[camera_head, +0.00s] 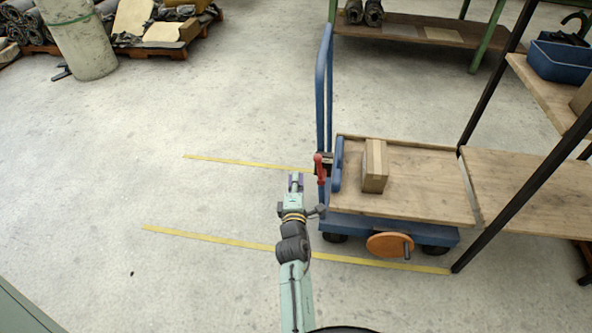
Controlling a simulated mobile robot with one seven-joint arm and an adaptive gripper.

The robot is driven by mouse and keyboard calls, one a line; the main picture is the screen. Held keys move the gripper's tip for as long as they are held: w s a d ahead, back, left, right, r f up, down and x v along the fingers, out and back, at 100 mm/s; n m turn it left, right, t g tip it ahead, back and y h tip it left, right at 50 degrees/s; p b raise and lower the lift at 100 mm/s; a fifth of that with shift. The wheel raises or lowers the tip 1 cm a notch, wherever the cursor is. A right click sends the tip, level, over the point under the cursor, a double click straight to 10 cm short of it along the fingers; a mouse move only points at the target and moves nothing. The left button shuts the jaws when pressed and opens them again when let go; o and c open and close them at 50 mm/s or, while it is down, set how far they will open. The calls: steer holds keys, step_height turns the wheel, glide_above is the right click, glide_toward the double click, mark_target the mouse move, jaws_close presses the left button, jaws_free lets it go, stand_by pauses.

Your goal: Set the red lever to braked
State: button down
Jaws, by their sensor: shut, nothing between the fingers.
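The red lever (320,168) sits at the left end of a blue cart (400,228) with a wooden deck, low by the cart's blue push handle (322,90). It looks roughly upright; its exact setting and any markings are too small to tell. My gripper (296,178) is shut and empty, just left of the lever. A small gap seems to separate them, though depth is hard to judge. My arm reaches up from the bottom of the picture.
A wooden block (374,166) stands on the cart deck. An orange disc with a crank (390,245) is on the cart's near side. A dark-framed wooden shelf (520,185) adjoins at right. Yellow floor lines (230,238) run leftward; the floor left of the cart is clear.

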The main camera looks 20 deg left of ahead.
steer(key=v, duration=0.5)
steer(key=shift+d, duration=0.1)
stand_by(0.3)
